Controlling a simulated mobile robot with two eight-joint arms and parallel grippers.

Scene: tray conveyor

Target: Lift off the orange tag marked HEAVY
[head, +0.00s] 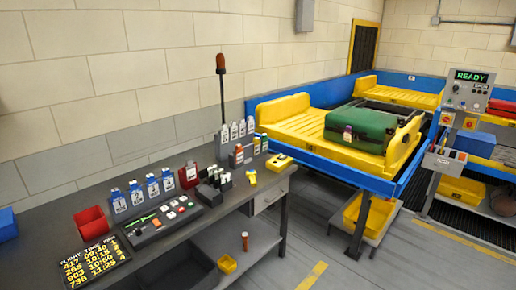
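A small orange tag (239,149) stands in a dark holder on the workbench, left of its far right corner. Any print on it is too small to read, so I cannot tell whether it says HEAVY. A red box-like holder (189,175) with a pale front stands left of it on the bench. Neither of my grippers shows in this view, so nothing is seen held.
The dark workbench (90,205) also carries blue-and-white tags (152,186), a control panel (160,222), a red bin (91,226) and a yellow handheld device (279,162). A green suitcase (360,126) lies on a yellow tray (300,120) on the conveyor. Floor is open between them.

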